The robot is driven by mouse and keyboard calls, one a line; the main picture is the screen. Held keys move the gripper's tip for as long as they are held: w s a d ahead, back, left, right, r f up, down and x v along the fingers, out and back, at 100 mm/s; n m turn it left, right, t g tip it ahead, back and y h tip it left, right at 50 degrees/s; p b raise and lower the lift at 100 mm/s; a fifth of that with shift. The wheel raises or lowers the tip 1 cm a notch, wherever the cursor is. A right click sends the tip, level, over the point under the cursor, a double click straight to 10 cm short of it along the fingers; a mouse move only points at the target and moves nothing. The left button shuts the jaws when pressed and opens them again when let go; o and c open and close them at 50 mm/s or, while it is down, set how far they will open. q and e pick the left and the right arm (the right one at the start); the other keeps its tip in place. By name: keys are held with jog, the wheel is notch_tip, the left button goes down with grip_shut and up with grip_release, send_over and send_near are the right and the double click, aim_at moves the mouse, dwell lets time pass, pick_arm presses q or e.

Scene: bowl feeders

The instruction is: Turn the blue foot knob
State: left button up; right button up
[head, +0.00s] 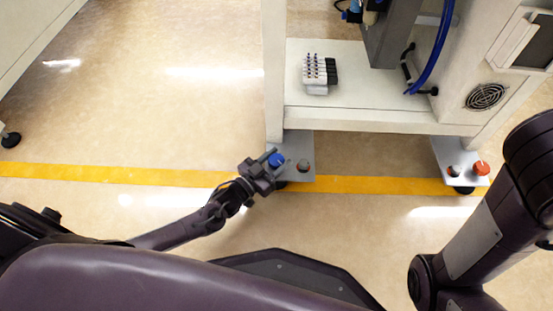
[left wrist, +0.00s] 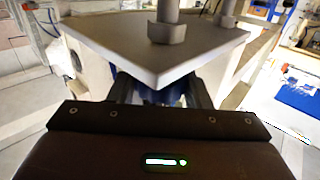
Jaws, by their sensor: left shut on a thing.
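The blue foot knob (head: 277,159) sits at the grey foot plate (head: 300,140) under the left leg of the white machine frame. My left gripper (head: 270,163) is at the knob and shut on it. In the left wrist view the knob (left wrist: 156,94) shows as a dark blue patch between the two dark fingers, partly hidden by the plate (left wrist: 150,50). My right arm shows at the right of the head view, but its gripper is out of frame.
A grey bolt head (head: 304,165) is beside the blue knob. A red-orange knob (head: 481,167) is on the right foot plate (head: 450,148). A white valve block (head: 316,90) stands on the machine's lower shelf. A yellow floor stripe (head: 130,174) crosses open floor on the left.

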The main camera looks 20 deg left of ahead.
pick_arm(q)
jog(key=shift+a+m+g+h, duration=0.1)
jog(key=shift+m+g+h, duration=0.6)
jog(key=shift+h, duration=0.4)
jog(key=shift+m+g+h, duration=0.6)
jog(key=shift+m+h, duration=0.2)
jog(key=o, duration=1)
jog(key=shift+s, duration=0.1)
jog(key=p+v, duration=0.3)
jog(key=v, duration=0.4)
jog(key=shift+s+a+p, duration=0.15)
jog(key=shift+s+p, duration=0.1)
jog(key=shift+p, duration=0.15)
